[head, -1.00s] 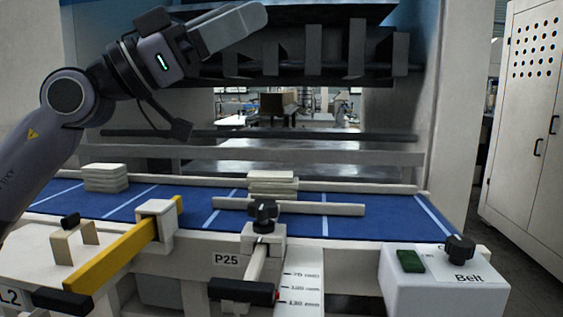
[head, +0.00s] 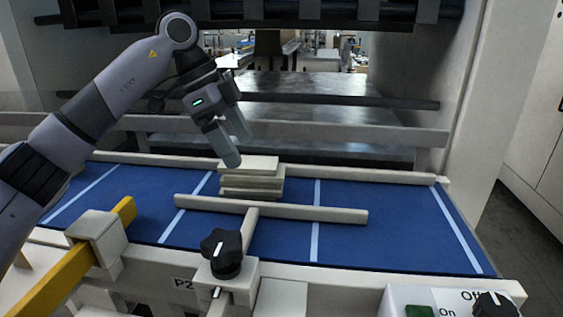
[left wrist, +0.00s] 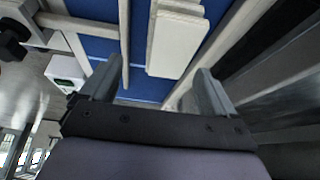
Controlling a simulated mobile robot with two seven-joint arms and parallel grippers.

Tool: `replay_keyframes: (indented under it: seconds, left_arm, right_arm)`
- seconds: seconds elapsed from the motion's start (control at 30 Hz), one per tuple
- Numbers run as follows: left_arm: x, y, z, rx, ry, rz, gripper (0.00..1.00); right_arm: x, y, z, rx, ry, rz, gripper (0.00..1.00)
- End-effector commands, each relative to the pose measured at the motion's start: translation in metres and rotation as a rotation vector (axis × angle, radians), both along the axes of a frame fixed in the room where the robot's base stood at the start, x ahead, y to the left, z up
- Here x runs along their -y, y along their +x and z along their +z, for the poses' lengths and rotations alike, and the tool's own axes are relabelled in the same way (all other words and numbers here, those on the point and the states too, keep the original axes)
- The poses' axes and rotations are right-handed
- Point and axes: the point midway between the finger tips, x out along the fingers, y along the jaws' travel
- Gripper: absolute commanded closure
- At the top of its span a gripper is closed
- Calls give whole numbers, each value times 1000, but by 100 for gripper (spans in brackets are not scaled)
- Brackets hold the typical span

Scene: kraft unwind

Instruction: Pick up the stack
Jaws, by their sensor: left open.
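The stack (head: 252,180) is several flat pale boards piled on the blue belt (head: 345,235), behind a pale guide bar (head: 300,211). Its top board sits slightly askew. My left gripper (head: 237,148) is open and empty, pointing down just above and beside the stack's back left in the head view. In the left wrist view, the stack (left wrist: 178,42) lies ahead of the open fingers (left wrist: 155,82), nearer the right finger than the left. No contact between fingers and stack shows. My right gripper is in neither view.
A black knob (head: 224,252) and a yellow bar (head: 75,262) stand at the front edge. A pale rail (head: 370,176) runs behind the belt. A control box (head: 440,300) is at front right. The belt's right side is clear.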

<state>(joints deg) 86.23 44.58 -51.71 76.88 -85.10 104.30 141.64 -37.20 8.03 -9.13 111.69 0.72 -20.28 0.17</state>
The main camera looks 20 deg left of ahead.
Motion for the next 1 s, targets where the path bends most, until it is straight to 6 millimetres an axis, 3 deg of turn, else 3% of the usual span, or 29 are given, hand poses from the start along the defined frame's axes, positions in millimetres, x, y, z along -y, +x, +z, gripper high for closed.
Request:
replay_keyframes:
  seconds: [0.13,0.6,1.0]
  left_arm:
    - [-4,1,-20,-37,40,18,11]
    - [18,17,-73,-34,36,17,11]
    - [20,17,-76,-33,36,17,11]
  right_arm:
    - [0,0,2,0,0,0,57]
    - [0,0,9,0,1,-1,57]
    - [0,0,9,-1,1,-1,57]
